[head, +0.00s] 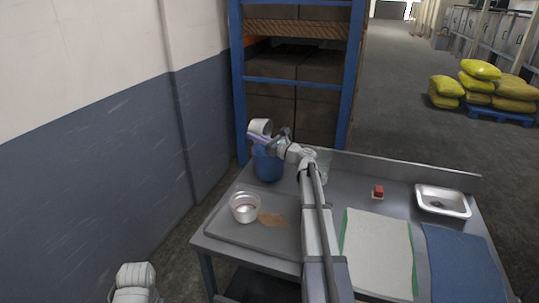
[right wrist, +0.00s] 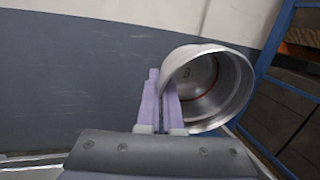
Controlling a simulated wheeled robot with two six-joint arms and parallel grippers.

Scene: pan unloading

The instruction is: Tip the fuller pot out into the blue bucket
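A metal pot (head: 260,127) is held above the blue bucket (head: 267,166), tilted onto its side. In the right wrist view the pot (right wrist: 226,92) shows its open mouth, a thin red line round the inside wall and a small dark mark on the bottom; I see no contents in it. My right gripper (head: 259,139) is shut on the pot's rim, and its lilac fingers (right wrist: 164,98) show close together there. A second metal pot (head: 244,208) stands upright on the table's left part; its contents are unclear. My left gripper is out of view.
A blue-framed rack (head: 296,81) stands behind; a wall is left.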

